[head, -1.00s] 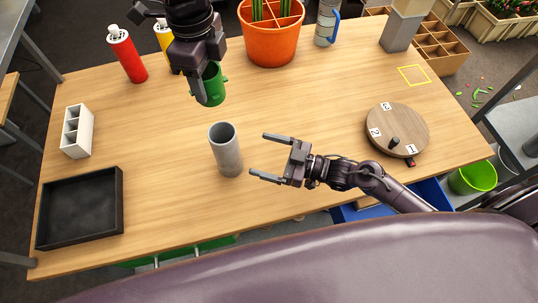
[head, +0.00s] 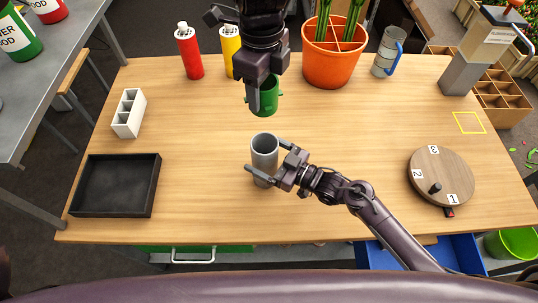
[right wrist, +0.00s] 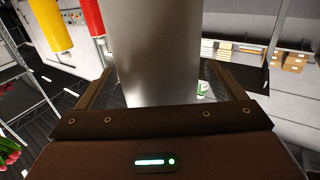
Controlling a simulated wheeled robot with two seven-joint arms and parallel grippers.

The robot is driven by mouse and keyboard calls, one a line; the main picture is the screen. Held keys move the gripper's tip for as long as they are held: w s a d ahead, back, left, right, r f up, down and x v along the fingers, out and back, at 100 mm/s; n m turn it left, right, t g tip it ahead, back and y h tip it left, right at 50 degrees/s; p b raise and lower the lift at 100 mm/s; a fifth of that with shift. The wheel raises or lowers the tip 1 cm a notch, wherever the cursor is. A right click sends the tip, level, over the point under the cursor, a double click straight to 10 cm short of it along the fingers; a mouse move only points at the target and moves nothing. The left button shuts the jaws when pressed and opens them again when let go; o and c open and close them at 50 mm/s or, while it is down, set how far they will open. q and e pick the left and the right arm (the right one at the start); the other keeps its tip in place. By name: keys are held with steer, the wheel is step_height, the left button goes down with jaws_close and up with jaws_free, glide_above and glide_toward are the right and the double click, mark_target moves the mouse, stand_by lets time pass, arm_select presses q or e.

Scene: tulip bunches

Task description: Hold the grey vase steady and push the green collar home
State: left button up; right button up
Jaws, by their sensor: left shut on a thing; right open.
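The grey vase (head: 265,150) stands upright on the wooden table, an open-topped cylinder. My right gripper (head: 264,160) is open, with one finger on each side of the vase low on its body. In the right wrist view the vase (right wrist: 158,50) fills the middle between the two fingers (right wrist: 158,88), with gaps visible beside it. The green collar (head: 268,98) is held by my left gripper (head: 255,98), which is shut on its near left side. The collar is behind and above the vase in the head view, apart from it. Part of the collar is hidden by the gripper.
An orange pot (head: 333,60) and a blue-handled mug (head: 387,52) stand at the back. Red (head: 188,52) and yellow (head: 230,48) bottles are back left. A black tray (head: 115,208) and white holder (head: 129,112) are left; a numbered turntable (head: 450,165) is right.

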mark_target(264, 113)
steer(key=shift+c, duration=0.2)
steer(key=c, duration=1.2)
steer(key=shift+c, duration=0.2)
arm_select(q)
step_height(264, 113, down, 6)
steer(key=m, duration=0.5)
steer(key=shift+d+f, duration=0.1)
steer(key=shift+f, duration=0.05)
steer(key=shift+f+m, duration=0.5)
